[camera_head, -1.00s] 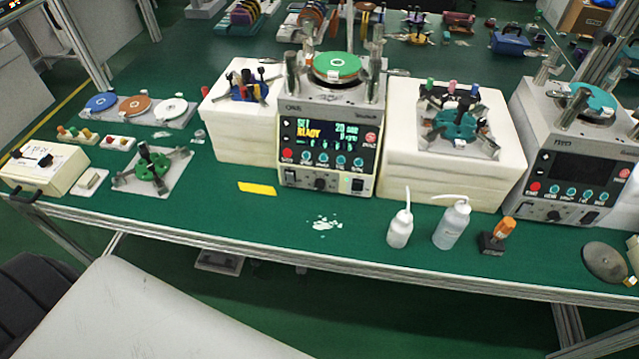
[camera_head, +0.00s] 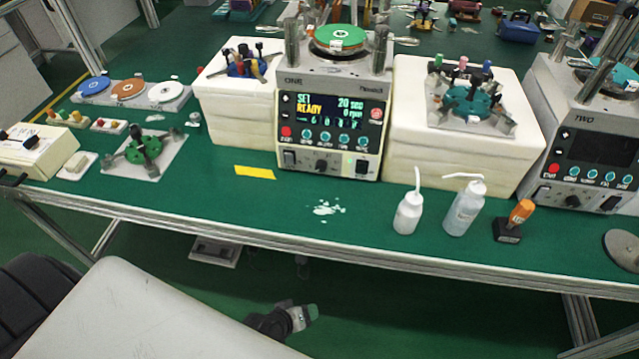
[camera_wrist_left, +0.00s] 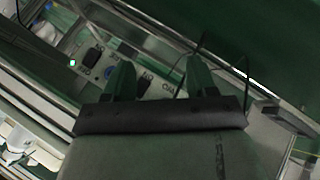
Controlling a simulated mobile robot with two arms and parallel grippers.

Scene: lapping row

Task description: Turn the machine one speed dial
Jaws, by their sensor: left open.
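Machine one (camera_head: 330,105), a cream unit marked ONE, stands at the back of the green bench. Its lit screen (camera_head: 333,107) reads SET READY, 20 sec, 0 rpm. The black dial (camera_head: 321,166) sits low on its front, between two dark switches. My left gripper (camera_head: 303,316) shows at the bottom of the head view, in front of and below the bench edge, well apart from the dial. In the left wrist view its two dark green fingers (camera_wrist_left: 160,78) are spread with nothing between them. My right gripper is not in view.
Foam blocks (camera_head: 236,110) flank the machine. A yellow strip (camera_head: 255,172) and white spilled bits (camera_head: 327,207) lie before it. Two wash bottles (camera_head: 409,212) and an orange-handled tool (camera_head: 520,212) stand to the right. A grey panel with switches (camera_wrist_left: 95,57) shows in the wrist view.

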